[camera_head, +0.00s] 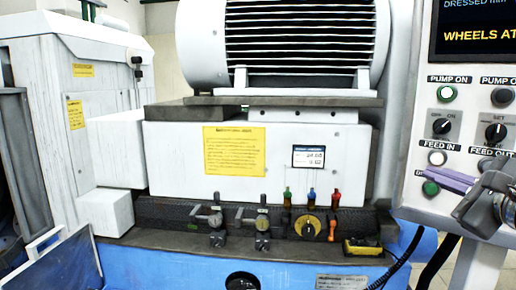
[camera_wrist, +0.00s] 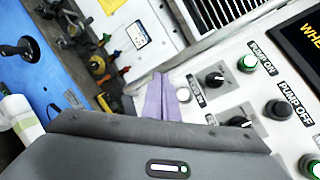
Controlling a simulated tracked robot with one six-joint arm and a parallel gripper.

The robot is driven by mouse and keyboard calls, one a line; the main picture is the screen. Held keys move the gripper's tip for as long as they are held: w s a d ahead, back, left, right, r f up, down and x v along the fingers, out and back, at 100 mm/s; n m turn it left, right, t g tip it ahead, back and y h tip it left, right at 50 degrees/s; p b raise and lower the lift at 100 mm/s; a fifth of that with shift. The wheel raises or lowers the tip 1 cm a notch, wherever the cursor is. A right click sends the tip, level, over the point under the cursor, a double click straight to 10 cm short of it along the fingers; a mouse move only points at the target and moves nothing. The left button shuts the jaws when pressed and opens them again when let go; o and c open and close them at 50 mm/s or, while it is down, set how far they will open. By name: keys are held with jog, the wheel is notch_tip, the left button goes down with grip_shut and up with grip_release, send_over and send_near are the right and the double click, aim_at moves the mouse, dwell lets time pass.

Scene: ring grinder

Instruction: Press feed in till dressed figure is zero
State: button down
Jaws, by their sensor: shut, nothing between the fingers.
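The FEED IN button (camera_head: 437,158) is a white round button on the grey control panel (camera_head: 410,190), at the right of the head view. My gripper (camera_head: 428,172) has purple fingers, shut and empty, with the tips just below this button in the picture. I cannot tell whether they touch the panel. The screen (camera_head: 480,30) shows "DRESSED mm" and yellow text "WHEELS AT"; the dressed figure is cut off.
A lit green PUMP ON button (camera_head: 446,93) and two black knobs (camera_head: 441,126) sit above FEED IN. A FEED OUT button (camera_head: 486,165) is to its right, and a green button (camera_head: 430,188) is below. The grinder body (camera_head: 170,160) stands left of the panel.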

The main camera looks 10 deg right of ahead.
jog(key=shift+r, duration=0.1)
jog(key=shift+w+d, duration=1.45)
jog(key=shift+d, duration=0.25)
jog(key=shift+w+d, duration=1.45)
jog(key=shift+d, duration=0.2)
jog(key=shift+d, duration=0.1)
jog(key=shift+w+d, duration=0.15)
jog(key=shift+d, duration=0.05)
jog(key=shift+w+d, duration=0.35)
jog(key=shift+d, duration=0.05)
dwell(1.1)
jog(key=shift+s+a, duration=0.1)
dwell(0.3)
jog(key=shift+s+a, duration=0.5)
jog(key=shift+a, duration=0.1)
jog(key=shift+s+a, duration=1.65)
jog(key=shift+a, duration=0.25)
